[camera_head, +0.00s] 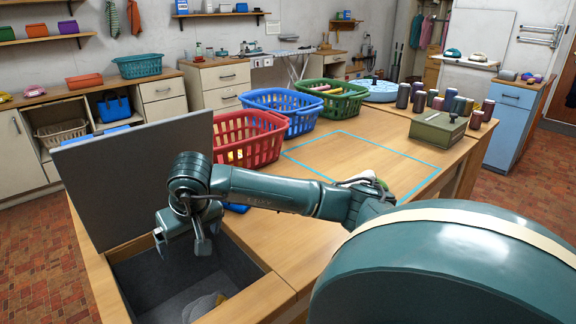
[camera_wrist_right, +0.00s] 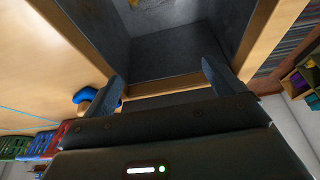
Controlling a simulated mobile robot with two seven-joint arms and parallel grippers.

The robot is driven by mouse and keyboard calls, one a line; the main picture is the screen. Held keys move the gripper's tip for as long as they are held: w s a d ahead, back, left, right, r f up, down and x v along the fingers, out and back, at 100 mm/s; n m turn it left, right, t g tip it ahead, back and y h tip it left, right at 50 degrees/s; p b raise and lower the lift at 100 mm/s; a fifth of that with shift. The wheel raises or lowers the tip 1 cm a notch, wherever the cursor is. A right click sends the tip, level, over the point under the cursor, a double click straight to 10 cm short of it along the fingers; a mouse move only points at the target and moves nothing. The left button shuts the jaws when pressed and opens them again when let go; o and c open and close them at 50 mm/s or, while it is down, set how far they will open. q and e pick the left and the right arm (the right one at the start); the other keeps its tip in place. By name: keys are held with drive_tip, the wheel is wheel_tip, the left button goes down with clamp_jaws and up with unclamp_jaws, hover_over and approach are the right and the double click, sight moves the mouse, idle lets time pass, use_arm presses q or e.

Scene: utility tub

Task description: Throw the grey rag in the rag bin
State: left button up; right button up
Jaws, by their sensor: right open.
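My right gripper (camera_head: 182,250) hangs over an open bin (camera_head: 143,268) sunk in the wooden counter. Its two fingers are apart in the right wrist view (camera_wrist_right: 163,86), with nothing between them. The bin has grey inner walls, and its grey lid (camera_head: 125,180) stands raised behind it. A crumpled greyish cloth (camera_head: 205,306) lies low in the bin, partly hidden by the near rim; I cannot tell for sure that it is the grey rag. A bit of cloth shows at the top of the right wrist view (camera_wrist_right: 148,4). My left gripper is out of view.
Red (camera_head: 250,140), blue (camera_head: 283,112) and green (camera_head: 331,98) baskets stand along the counter's back. A blue item (camera_head: 236,208) lies beside the bin, partly behind my arm. A blue taped outline (camera_head: 365,140) marks bare counter. Several cans and a green box (camera_head: 438,130) stand farther right.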

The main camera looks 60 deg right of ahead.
drive_tip(key=v, duration=1.1)
drive_tip(key=shift+s+r, duration=0.2)
drive_tip(key=shift+r, duration=0.1)
drive_tip(key=shift+a+f, duration=0.1)
drive_tip(key=shift+a, duration=0.05)
